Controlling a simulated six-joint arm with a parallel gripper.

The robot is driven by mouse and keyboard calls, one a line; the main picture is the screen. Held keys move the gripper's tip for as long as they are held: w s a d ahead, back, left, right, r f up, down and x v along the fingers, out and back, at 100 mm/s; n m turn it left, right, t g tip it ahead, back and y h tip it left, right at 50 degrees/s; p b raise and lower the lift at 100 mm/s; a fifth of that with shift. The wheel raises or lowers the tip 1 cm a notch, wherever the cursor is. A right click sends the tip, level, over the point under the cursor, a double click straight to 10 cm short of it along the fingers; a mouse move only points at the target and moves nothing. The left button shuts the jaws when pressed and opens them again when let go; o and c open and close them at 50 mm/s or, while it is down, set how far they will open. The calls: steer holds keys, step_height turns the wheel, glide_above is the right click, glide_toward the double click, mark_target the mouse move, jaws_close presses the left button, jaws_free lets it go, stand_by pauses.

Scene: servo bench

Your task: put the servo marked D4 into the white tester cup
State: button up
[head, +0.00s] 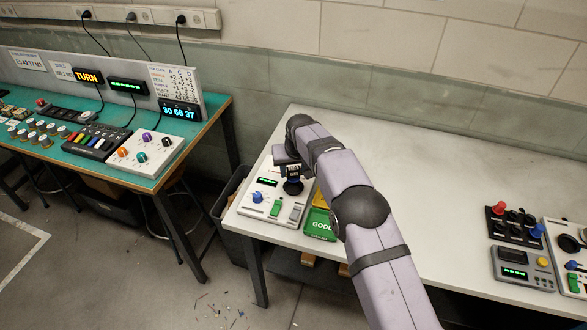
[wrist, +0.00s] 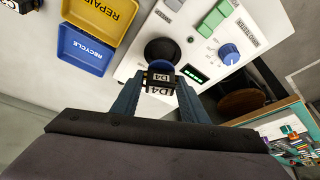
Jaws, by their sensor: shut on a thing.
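The servo marked D4 (wrist: 159,77) is dark with white D4 labels and a blue part. My gripper (wrist: 158,92) is shut on it, one finger at each side. The white tester (head: 273,200) stands at the left end of the white bench. Its round cup (wrist: 162,50) looks black inside and lies just beyond the servo in the wrist view. In the head view my gripper (head: 291,168) is over the cup (head: 293,187), with a bit of blue showing between them. I cannot tell whether the servo touches the cup.
The tester has a blue knob (wrist: 229,54), green parts and a lit display. Beside it are a green GOOD tray (head: 319,226), a yellow REPAIR tray (wrist: 103,14) and a blue RECYCLE tray (wrist: 82,56). Control boxes (head: 523,268) stand at the far right. The bench middle is clear.

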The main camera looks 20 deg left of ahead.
steer(key=shift+f+b, duration=0.6)
steer(key=shift+f, duration=0.8)
steer(key=shift+f+b, duration=0.3)
steer(key=shift+f, duration=0.3)
stand_by(1.3)
steer(key=o, duration=1.1)
steer(key=shift+r, duration=0.15)
steer(key=shift+p+v, duration=0.95)
steer(key=shift+v, duration=1.45)
steer(key=shift+r+p, duration=1.45)
steer(key=shift+r, duration=0.55)
